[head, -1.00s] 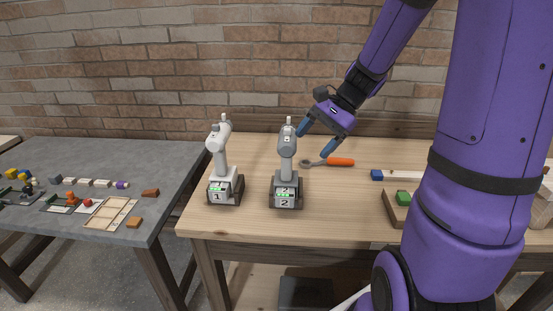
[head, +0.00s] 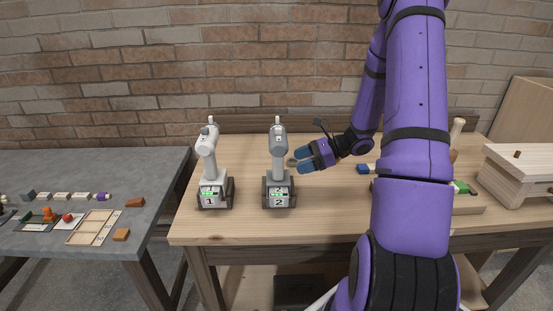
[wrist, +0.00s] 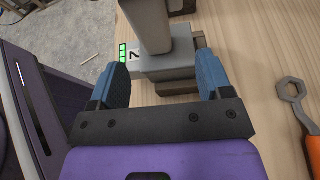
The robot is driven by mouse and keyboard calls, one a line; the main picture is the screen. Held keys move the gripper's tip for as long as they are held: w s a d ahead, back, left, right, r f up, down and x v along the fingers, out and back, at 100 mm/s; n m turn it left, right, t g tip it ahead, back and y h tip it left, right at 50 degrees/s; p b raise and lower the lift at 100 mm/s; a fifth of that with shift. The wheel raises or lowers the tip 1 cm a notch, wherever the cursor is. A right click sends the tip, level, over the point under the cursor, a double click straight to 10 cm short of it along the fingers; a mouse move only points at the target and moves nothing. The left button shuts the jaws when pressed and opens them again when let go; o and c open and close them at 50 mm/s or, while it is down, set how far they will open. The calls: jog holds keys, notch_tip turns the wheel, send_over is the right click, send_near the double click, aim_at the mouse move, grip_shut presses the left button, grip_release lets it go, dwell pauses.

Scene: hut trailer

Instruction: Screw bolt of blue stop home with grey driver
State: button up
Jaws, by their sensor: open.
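The grey driver (head: 279,155) stands upright in a dock marked 2 on the wooden bench; it also shows in the wrist view (wrist: 148,25). A lighter, whitish driver (head: 208,160) stands in a dock marked 1 to its left. My gripper (head: 301,162) is open and empty, just right of the grey driver in the head view. In the wrist view its blue fingers (wrist: 161,75) point toward the driver and dock, one to each side; the gap in depth is unclear. The blue stop (head: 363,169) lies farther right, partly hidden by my arm. Its bolt cannot be made out.
An orange-handled wrench (wrist: 292,90) lies right of the grey driver, mostly behind my gripper in the head view. A green block (head: 463,187) and a wooden fixture (head: 520,170) are at the bench's right. A grey table (head: 110,175) with small parts stands left.

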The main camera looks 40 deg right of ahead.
aim_at(278, 170)
jog(key=shift+s+x, duration=0.15)
jog(key=shift+x, duration=1.9)
jog(key=shift+s+x, duration=0.1)
jog(key=shift+x, duration=1.95)
jog(key=shift+a, duration=0.15)
grip_shut()
